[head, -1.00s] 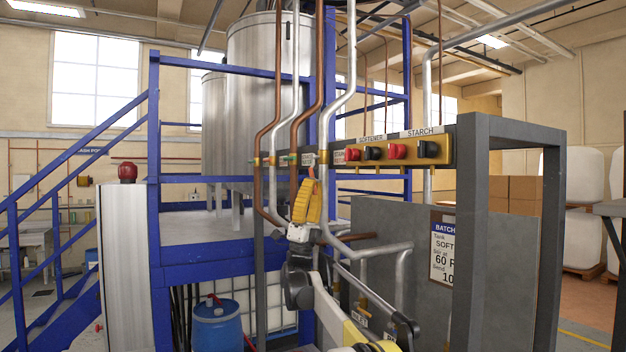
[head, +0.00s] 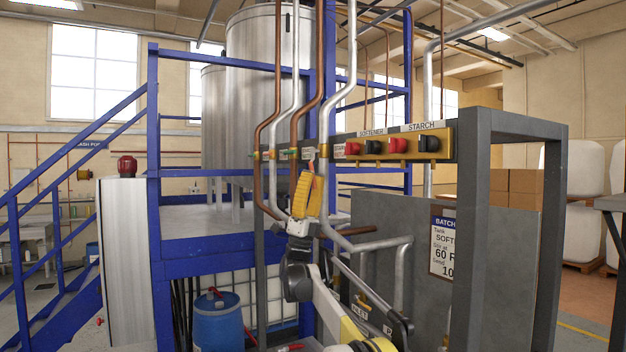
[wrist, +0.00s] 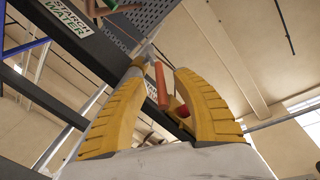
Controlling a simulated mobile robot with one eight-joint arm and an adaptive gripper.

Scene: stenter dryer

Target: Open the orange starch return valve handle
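My gripper (wrist: 162,70) has two thick yellow fingers and is open in the wrist view. An orange handle (wrist: 161,86) stands upright between the fingers, with gaps visible on both sides, so the fingers do not appear closed on it. In the head view my gripper (head: 314,174) points up at the valve row, just below the dark rail and in front of the pipes. A "STARCH WATER" label (wrist: 70,14) shows on a dark beam at upper left in the wrist view.
Copper and silver pipes (head: 341,110) run vertically close around my gripper. Red and black knobs (head: 397,145) sit on a yellow panel to the right. A grey post frame (head: 470,220) stands farther right, and a blue platform frame (head: 215,245) at left.

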